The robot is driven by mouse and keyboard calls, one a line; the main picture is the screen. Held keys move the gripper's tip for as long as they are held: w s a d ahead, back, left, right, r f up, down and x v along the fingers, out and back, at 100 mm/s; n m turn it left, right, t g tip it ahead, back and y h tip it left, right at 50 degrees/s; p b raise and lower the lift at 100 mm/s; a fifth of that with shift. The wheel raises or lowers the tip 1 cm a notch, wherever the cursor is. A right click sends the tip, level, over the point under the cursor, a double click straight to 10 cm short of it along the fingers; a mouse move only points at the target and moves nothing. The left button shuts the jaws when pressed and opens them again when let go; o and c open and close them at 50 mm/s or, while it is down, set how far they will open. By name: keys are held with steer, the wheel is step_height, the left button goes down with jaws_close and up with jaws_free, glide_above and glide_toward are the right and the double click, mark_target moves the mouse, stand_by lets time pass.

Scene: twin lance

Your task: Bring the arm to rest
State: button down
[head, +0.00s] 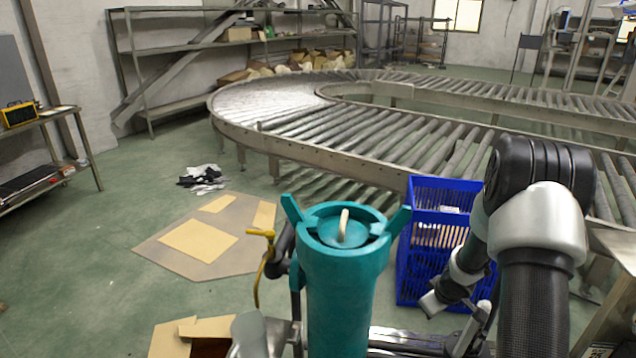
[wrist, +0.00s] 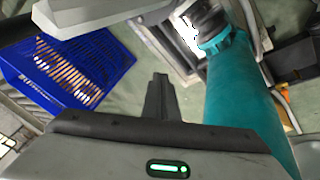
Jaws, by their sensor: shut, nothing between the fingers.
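My arm rises at the right of the head view, bends at a black and silver elbow, and folds back down toward the lower middle. The end of the arm is low, in front of the blue crate (head: 428,232), and its fingers are hard to make out there. In the wrist view my gripper (wrist: 161,97) shows as dark fingers close together, shut and empty, over the green floor. The blue crate also shows at the upper left of the wrist view (wrist: 98,41), apart from the fingers.
A roller conveyor (head: 290,140) curves behind the crate. A flat brown cardboard sheet (head: 205,262) lies on the floor at left, with a dark and white heap (head: 203,178) beyond it. An open cardboard box (head: 205,327) is at the bottom.

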steer(key=s+a+r+m+h, duration=0.1)
steer(key=s+r, duration=0.2)
steer(key=r, duration=0.6)
steer(key=s+a+r+m+h, duration=0.1)
steer(key=s+r+m, duration=0.1)
steer(key=r, duration=0.8)
steer(key=s+a+r+m+h, duration=0.1)
steer(key=s+r, duration=0.2)
steer(key=r, duration=0.6)
steer(key=s+a+r+m+y, duration=0.15)
steer(key=s+a+r, duration=0.25)
steer(key=s+a, duration=0.5)
steer(key=s+a+r+y, duration=0.3)
steer(key=s+a+r, duration=0.15)
steer(key=s, duration=0.75)
step_height(320, 180, up, 19)
steer(key=a+p, duration=0.1)
steer(key=p, duration=1.8)
steer(key=shift+s+f+t, duration=0.15)
steer(key=shift+s+t, duration=0.1)
steer(key=shift+t, duration=0.05)
steer(key=shift+h, duration=0.25)
